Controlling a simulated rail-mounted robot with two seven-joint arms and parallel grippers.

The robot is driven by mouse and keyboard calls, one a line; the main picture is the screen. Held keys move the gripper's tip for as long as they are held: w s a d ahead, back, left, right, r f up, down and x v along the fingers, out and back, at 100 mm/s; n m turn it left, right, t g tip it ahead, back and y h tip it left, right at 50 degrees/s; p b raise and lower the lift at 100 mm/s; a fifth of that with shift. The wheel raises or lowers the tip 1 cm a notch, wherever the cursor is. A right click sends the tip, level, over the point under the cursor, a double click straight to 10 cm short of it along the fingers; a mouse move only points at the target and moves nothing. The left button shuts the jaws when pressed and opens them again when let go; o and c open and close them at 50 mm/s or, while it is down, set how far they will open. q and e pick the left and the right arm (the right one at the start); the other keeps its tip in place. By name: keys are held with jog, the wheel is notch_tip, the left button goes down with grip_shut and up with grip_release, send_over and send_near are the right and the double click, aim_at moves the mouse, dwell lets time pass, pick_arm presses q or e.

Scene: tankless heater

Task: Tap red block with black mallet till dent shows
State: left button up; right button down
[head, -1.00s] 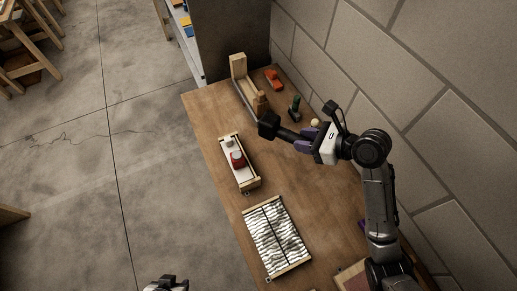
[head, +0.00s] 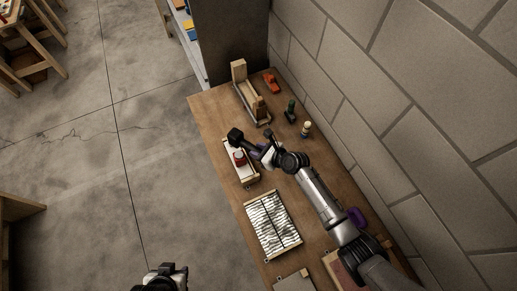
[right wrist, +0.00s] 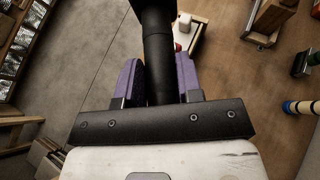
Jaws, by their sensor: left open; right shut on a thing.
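The red block (head: 240,159) sits in a shallow wooden tray (head: 251,183) with a white bottom, on the workbench. In the right wrist view only a sliver of the red block (right wrist: 178,46) shows beside the mallet. My right gripper (head: 264,152) is shut on the handle of the black mallet (head: 236,136). The mallet's head is over the far end of the tray, apart from the red block in the picture; its height is unclear. In the right wrist view the purple fingers clasp the black handle (right wrist: 157,60). My left gripper (head: 168,270) is open and empty over the floor.
A wooden fixture (head: 240,78), an orange tool (head: 270,82), a green-handled tool (head: 290,110) and a small pale-topped post (head: 306,129) stand at the back. A corrugated silver panel (head: 272,225) lies nearer. A block wall (head: 400,110) bounds the right side.

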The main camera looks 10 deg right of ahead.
jog(key=shift+r+p, duration=0.2)
jog(key=shift+p, duration=0.4)
notch_tip(320, 180, down, 5)
jog(key=b, duration=0.3)
jog(key=shift+b, duration=0.3)
jog(key=shift+f, duration=0.1)
notch_tip(320, 180, down, 7)
jog(key=b, duration=0.6)
notch_tip(320, 180, up, 7)
jog(key=p, duration=0.7)
jog(key=shift+p, duration=0.4)
